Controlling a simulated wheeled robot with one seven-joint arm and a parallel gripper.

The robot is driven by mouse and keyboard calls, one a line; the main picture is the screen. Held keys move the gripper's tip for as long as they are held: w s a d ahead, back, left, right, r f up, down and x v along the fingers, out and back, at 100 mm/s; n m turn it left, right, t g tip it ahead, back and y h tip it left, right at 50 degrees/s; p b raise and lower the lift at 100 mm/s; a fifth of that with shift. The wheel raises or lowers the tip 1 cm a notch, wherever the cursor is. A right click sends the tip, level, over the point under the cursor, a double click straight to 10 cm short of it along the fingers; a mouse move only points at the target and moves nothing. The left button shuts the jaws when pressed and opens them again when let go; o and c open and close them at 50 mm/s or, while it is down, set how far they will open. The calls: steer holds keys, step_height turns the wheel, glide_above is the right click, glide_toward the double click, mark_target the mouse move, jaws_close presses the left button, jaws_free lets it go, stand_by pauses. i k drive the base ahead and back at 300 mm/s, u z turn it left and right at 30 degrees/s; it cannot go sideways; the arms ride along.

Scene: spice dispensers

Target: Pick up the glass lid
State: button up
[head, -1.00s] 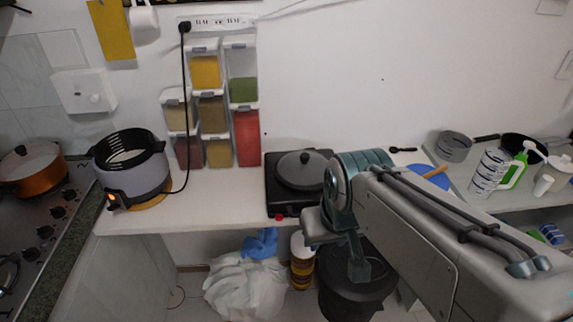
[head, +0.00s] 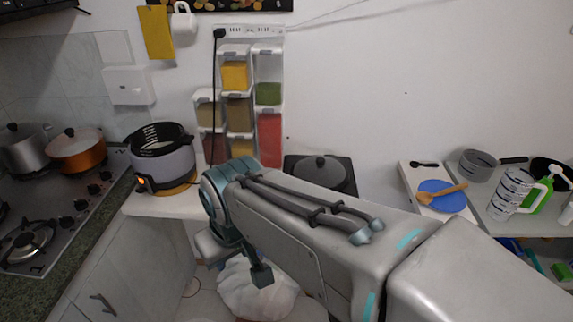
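A round lid with a dark knob (head: 318,164) lies on the pan or hot plate on the black cooker, partly behind my arm. Another lid with a dark knob (head: 75,136) covers the orange pot on the stove. A steel pot at the far left also has a lid (head: 18,132). I cannot tell for sure which of these is the glass lid. My arm crosses the middle of the view, and its wrist end hangs down in front of the counter. A dark end piece (head: 262,275) shows there, but the fingers are not clear. No lid is seen in my gripper.
A grey fryer-like pot (head: 163,160) stands at the counter's left end, with spice dispensers (head: 238,112) on the wall beside it. A blue plate with a wooden spoon (head: 442,197) and bottles are at right. A white bag (head: 255,292) lies below the counter.

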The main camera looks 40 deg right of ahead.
mark_target(328, 173)
steer(key=i, duration=0.85)
steer(key=z, duration=1.9)
